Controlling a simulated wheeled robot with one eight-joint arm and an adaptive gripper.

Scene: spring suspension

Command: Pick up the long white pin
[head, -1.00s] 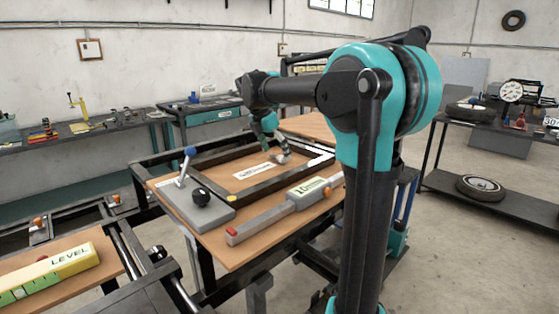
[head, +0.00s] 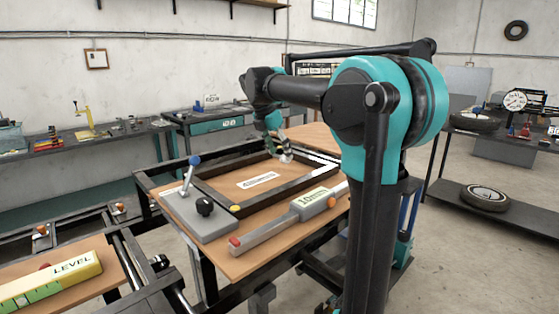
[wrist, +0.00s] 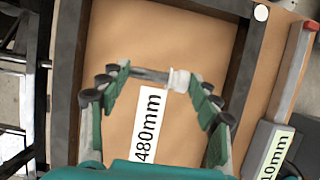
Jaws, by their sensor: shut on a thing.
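A pin with a grey shaft and a white end (wrist: 180,80) lies crosswise between the fingertips of my gripper (wrist: 155,78) in the wrist view. My gripper is shut on it, with one finger at each end. In the head view my gripper (head: 279,150) is above the far part of the framed board, and a small white piece (head: 286,158) shows at its tips. The rest of the pin is hard to make out there. The wrist view shows bare brown board (wrist: 150,35) behind the pin.
A dark rectangular frame (head: 283,194) surrounds the board, which bears a "480mm" label (wrist: 149,125). A grey bar gauge (head: 268,234) lies in front of it. A grey plate with a blue-knobbed lever (head: 194,160) stands at left. A white strip (head: 322,161) marks the frame's right corner.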

